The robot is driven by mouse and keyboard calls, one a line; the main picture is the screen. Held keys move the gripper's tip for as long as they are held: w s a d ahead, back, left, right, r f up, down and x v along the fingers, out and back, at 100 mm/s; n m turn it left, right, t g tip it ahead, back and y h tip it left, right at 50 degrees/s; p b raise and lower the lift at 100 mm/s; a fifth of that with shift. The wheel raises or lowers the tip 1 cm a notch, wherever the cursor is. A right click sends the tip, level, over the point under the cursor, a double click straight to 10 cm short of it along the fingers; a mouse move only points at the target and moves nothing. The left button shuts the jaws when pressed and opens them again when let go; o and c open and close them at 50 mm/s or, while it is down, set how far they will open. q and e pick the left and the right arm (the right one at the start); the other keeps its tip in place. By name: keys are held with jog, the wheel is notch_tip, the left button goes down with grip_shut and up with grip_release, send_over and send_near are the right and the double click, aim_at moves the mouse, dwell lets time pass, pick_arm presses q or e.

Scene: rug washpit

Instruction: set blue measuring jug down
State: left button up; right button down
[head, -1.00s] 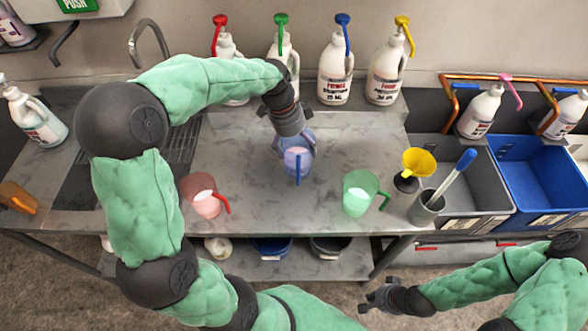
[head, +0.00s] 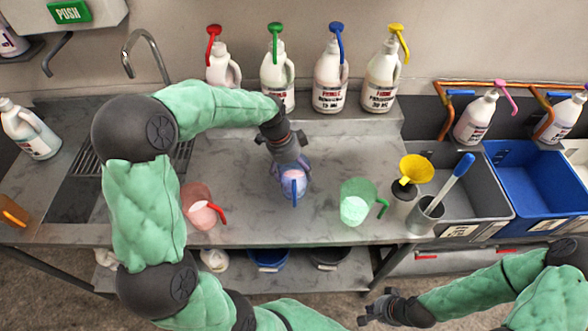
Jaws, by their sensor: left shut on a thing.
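The blue measuring jug (head: 296,187), with a darker blue handle facing the front and pale liquid inside, is at the middle of the grey steel worktop (head: 250,160). My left gripper (head: 291,165) reaches down from behind and is shut on its far rim. The jug looks upright; whether its base touches the worktop I cannot tell. My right gripper (head: 372,308) is empty and appears open, low in front of the bench edge.
A red jug (head: 198,203) stands left and a green jug (head: 357,200) right, both holding liquid. A metal cup (head: 425,214) and yellow funnel (head: 416,169) are further right. Several pump bottles (head: 329,82) line the back. Worktop around the blue jug is clear.

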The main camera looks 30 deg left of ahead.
pick_arm(q)
jog(key=o, duration=1.4)
jog(key=shift+f, duration=0.1)
jog(key=p+v, duration=0.2)
jog(key=v, duration=1)
